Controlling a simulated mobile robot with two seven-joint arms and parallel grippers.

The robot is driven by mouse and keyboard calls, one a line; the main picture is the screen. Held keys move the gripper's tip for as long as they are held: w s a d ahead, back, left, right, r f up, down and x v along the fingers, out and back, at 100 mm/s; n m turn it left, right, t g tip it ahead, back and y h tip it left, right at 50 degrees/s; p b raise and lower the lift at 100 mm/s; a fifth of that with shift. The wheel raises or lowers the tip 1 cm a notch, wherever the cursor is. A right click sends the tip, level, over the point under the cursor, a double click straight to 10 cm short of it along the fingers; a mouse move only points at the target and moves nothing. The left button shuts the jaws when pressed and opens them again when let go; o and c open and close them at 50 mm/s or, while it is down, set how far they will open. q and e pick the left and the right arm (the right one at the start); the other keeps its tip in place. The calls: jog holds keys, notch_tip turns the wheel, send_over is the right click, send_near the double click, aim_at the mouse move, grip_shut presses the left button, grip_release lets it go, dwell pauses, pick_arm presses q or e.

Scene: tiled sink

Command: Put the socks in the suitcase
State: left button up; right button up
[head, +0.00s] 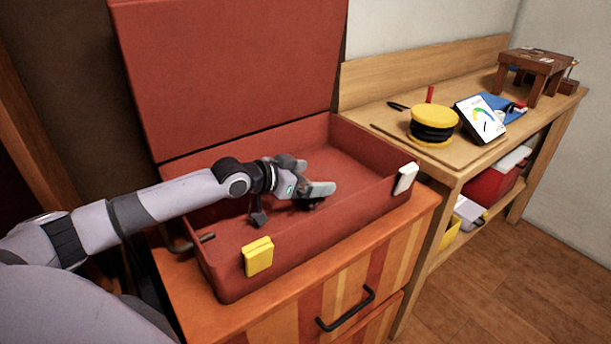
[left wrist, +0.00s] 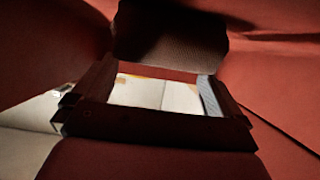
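The red suitcase (head: 270,262) stands open on a striped cabinet, its lid (head: 230,75) raised at the back. My left gripper (head: 311,176) reaches over the near left side into the suitcase. Its two grey fingers are apart, and I see nothing between them. A small dark shape shows under the fingers; I cannot tell what it is. No socks can be made out in either view. The left wrist view shows dark red surfaces and a dark frame-like shape (left wrist: 150,130) around a pale area, which I cannot identify. My right gripper is not in view.
The cabinet (head: 340,285) has a black handle. To the right, a wooden bench (head: 480,160) holds a yellow and black round object (head: 433,126), a tablet-like panel (head: 481,118) and a small brown table (head: 538,68). Its lower shelf holds boxes. The floor at right is clear.

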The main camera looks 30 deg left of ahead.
pick_arm(q)
jog(key=shift+r, duration=0.35)
jog(key=v, duration=1.2)
jog(key=shift+r, duration=0.2)
jog(key=shift+a, duration=0.1)
